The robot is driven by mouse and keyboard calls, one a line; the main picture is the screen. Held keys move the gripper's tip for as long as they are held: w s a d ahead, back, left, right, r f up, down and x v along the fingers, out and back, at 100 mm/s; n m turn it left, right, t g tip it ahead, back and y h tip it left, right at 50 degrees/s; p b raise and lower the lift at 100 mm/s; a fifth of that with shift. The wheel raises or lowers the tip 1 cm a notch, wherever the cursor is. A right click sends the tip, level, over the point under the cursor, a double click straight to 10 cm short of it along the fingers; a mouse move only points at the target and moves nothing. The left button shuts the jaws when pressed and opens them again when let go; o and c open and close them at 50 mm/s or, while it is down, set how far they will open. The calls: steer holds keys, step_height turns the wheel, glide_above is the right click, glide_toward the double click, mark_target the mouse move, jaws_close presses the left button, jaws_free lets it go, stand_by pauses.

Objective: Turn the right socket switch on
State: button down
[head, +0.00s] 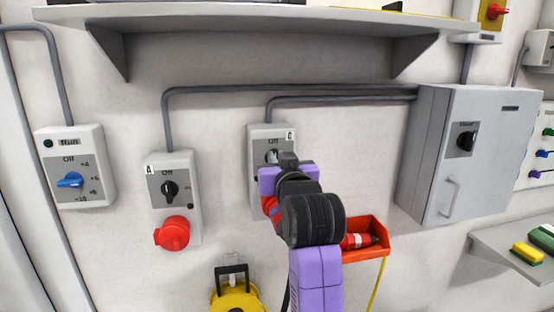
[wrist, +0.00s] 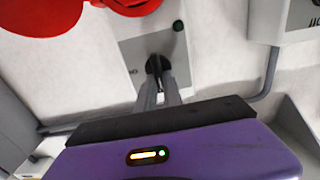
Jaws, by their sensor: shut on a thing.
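The right socket switch box (head: 256,135) is a grey wall box marked C. My gripper (head: 275,162) is in front of it and hides most of its face in the head view. In the wrist view the gripper's two fingers (wrist: 160,88) are shut on its black knob (wrist: 156,64). The knob's exact angle is hard to tell. The box's grey face plate (wrist: 150,45) is partly visible there. The left socket switch box (head: 169,157), marked A, has a black knob (head: 170,189) and a red socket (head: 172,234) below.
A box with a blue knob (head: 70,180) is at far left. A grey cabinet (head: 467,190) with a black dial stands out at right. A red tray (head: 372,226) sits below and right of my gripper. A shelf (head: 260,15) runs above. A yellow item (head: 236,298) is below.

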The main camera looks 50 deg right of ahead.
steer(key=m+b, duration=0.1)
steer(key=m, duration=0.1)
steer(key=m+b, duration=0.1)
steer(key=m, duration=0.1)
steer(key=shift+s+d+f+m, duration=0.15)
steer(key=shift+d+f+m, duration=0.05)
steer(key=shift+m, duration=0.1)
steer(key=m+b, duration=0.1)
steer(key=m, duration=0.1)
steer(key=m+b, duration=0.1)
steer(key=m, duration=0.1)
steer(key=shift+s+d+f+m, duration=0.1)
steer(key=shift+d+f+m, duration=0.1)
steer(key=shift+m, duration=0.1)
steer(key=m+b, duration=0.1)
steer(key=m, duration=0.1)
steer(key=m+b, duration=0.2)
steer(key=shift+s+d+f, duration=0.1)
steer(key=shift+f, duration=0.1)
steer(key=shift+f+m+b, duration=0.15)
steer(key=shift+m+b, duration=1)
steer(key=shift+m, duration=1.25)
steer(key=c, duration=1.5)
jaws_free()
steer(key=shift+s, duration=0.1)
